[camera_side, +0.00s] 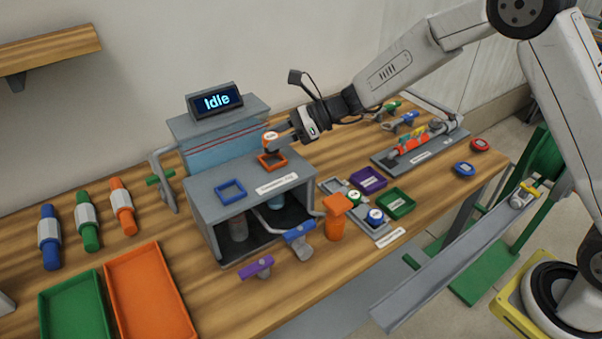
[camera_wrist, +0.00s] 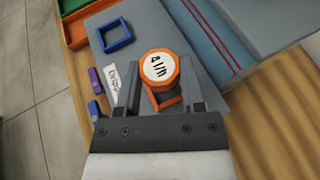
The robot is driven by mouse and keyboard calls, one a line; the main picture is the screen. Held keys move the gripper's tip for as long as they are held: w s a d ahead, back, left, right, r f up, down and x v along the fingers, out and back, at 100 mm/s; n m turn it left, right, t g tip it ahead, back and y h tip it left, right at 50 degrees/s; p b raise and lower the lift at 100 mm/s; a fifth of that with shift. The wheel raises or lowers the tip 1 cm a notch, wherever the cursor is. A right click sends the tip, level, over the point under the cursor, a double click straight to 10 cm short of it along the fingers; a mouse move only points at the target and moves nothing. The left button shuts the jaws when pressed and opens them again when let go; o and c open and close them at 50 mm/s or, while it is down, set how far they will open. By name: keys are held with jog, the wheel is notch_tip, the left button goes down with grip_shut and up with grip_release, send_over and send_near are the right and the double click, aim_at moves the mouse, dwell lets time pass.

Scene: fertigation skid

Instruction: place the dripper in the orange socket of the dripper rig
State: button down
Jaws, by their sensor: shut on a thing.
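The dripper (camera_side: 270,139) is orange with a white top; the wrist view shows "4 l/h" on its top (camera_wrist: 159,67). My gripper (camera_side: 278,136) is shut on it, with one finger on each side in the wrist view (camera_wrist: 162,85). The orange socket (camera_side: 272,161) is a square frame on top of the grey dripper rig (camera_side: 205,204). The dripper is just above the socket in the side view. In the wrist view, part of the orange socket (camera_wrist: 171,103) shows below the dripper. I cannot tell whether they touch.
A blue socket (camera_side: 230,191) is on the rig's top, left of the orange one. A display reading "Idle" (camera_side: 216,101) stands behind. A tray (camera_side: 374,230) holds other drippers.

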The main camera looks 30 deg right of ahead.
aim_at(277, 150)
jog(key=shift+f, duration=1.55)
jog(key=shift+f, duration=0.2)
jog(key=shift+c, duration=1)
grip_release()
jog(key=shift+r, duration=0.25)
jog(key=v, duration=1.2)
jog(key=shift+s+f, duration=0.15)
